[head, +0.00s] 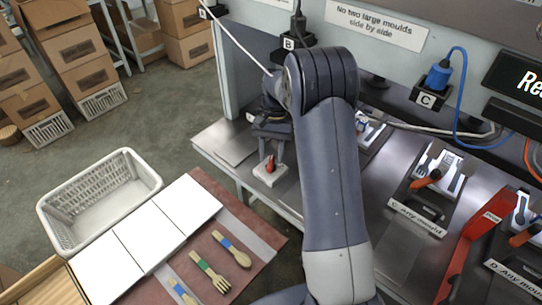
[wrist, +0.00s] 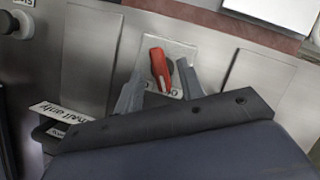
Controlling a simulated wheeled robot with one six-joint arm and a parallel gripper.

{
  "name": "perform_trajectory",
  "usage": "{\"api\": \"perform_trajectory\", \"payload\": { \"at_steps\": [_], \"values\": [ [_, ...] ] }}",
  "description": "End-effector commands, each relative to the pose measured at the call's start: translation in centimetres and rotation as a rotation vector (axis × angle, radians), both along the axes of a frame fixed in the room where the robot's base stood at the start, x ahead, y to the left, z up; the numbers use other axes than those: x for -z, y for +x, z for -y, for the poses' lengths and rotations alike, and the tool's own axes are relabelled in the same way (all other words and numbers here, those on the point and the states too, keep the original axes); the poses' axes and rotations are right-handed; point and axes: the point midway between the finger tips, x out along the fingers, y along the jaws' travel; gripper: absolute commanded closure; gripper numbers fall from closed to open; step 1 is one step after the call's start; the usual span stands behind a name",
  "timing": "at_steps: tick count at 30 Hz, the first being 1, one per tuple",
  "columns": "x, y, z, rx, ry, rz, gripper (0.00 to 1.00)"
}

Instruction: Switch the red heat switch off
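The red heat switch (head: 270,163) sits on a pale plate (head: 267,178) at the near edge of the metal bench, left of my arm. In the wrist view the red rocker or lever (wrist: 158,66) leans slightly up and left on its plate (wrist: 178,52). Lettering on the plate is partly covered, so I cannot read the set position. My gripper (head: 272,146) is over the switch, pointing down. In the wrist view its two grey fingers are apart, one on each side of the red lever, with visible gaps. It holds nothing.
Presses with orange handles (head: 426,180) stand on the bench to the right. A white basket (head: 100,200), white boards (head: 150,235) and a mat with wooden cutlery (head: 210,272) lie at the left. Cables hang from the wall panel behind.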

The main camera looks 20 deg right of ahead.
Motion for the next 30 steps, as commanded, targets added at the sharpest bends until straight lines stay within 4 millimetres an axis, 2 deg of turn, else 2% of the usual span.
{"api": "perform_trajectory", "payload": {
  "at_steps": [7,13,24,30],
  "values": [
    [-3.9,1.6,0.7,0.000,-0.001,0.005,0.63],
    [-5.7,2.2,1.0,0.000,0.000,0.003,0.63],
    [-5.9,2.2,1.1,0.000,0.000,0.001,0.63],
    [-4.4,1.6,0.8,0.000,0.000,-0.002,0.63]
  ]
}}
